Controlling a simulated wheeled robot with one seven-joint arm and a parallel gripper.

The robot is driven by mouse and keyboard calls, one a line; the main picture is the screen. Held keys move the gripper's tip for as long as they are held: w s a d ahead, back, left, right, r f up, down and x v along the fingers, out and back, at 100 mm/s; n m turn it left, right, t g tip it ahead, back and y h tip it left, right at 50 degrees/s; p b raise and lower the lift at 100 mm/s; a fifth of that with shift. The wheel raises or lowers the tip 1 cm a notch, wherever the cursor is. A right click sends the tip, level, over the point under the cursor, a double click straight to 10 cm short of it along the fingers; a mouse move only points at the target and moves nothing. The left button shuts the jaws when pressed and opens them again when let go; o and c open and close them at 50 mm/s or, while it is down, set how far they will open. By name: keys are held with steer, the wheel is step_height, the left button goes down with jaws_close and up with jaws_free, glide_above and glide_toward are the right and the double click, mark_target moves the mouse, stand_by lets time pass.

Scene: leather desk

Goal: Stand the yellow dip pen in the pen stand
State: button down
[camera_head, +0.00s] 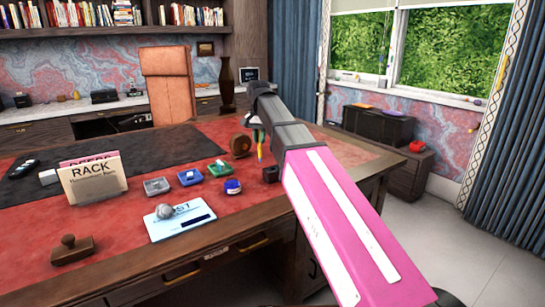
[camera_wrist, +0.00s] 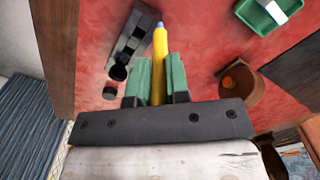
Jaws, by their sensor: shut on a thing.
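The yellow dip pen (camera_wrist: 159,62) is clamped between the green pads of my gripper (camera_wrist: 160,82) in the wrist view, its bluish end pointing away from the wrist. In the head view the pen (camera_head: 260,153) hangs roughly upright below my gripper (camera_head: 258,136), above the desk. A small dark block (camera_head: 271,174), apparently the pen stand, is just right of and below the pen, partly hidden by my arm. In the wrist view the grey stand (camera_wrist: 134,42) with a dark round opening lies just left of the pen. I cannot tell whether they touch.
A round wooden object (camera_head: 240,146) stands left of my gripper. A card sign (camera_head: 92,178), a paper with a round weight and a stamp occupy the left desk. The desk's right edge is close.

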steer(key=w+d+f, duration=0.1)
steer(key=d+f, duration=0.4)
steer(key=f, duration=0.2)
steer(key=shift+w, duration=0.25)
steer(key=shift+f, duration=0.2)
steer(key=c, duration=1.1)
jaws_free()
step_height(320, 180, up, 12)
steer(key=shift+r, duration=0.2)
